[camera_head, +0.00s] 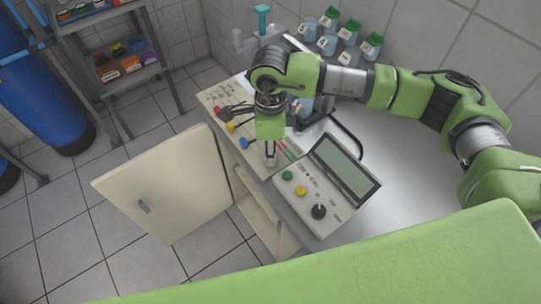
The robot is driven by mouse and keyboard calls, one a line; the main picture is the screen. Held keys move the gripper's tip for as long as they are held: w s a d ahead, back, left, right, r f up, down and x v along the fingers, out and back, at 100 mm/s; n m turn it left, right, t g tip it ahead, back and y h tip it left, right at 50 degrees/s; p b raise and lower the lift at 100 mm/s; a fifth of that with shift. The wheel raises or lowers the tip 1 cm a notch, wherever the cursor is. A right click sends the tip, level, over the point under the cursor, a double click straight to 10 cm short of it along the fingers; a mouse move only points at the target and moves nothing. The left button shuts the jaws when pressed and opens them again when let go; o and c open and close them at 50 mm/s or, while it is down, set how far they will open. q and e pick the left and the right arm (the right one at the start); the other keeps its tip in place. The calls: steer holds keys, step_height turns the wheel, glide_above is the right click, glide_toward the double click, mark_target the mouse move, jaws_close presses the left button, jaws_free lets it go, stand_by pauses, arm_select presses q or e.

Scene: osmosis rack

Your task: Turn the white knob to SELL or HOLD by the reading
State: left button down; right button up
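My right gripper (270,160) comes in from the right and points down over the front part of the bench, left of the control box (338,215). Its fingertips look close together, but I cannot tell whether they hold anything. I cannot make out a white knob; the area under the gripper is hidden. The control box has a dark screen (346,167), a green button (287,175), a yellow button (300,190) and a black knob (318,211). The screen's reading and the labels are too small to read. My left gripper is not in view.
A panel left of the gripper carries a yellow handle (231,127) and a blue handle (244,143). An open cabinet door (163,190) juts out to the left. Several green-capped bottles (348,32) stand at the back. A shelf rack (120,70) and blue tank (40,85) stand far left.

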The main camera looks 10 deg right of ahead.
stand_by(0.4)
steer(key=o, duration=1.1)
steer(key=shift+r, duration=0.15)
step_height(320, 180, up, 12)
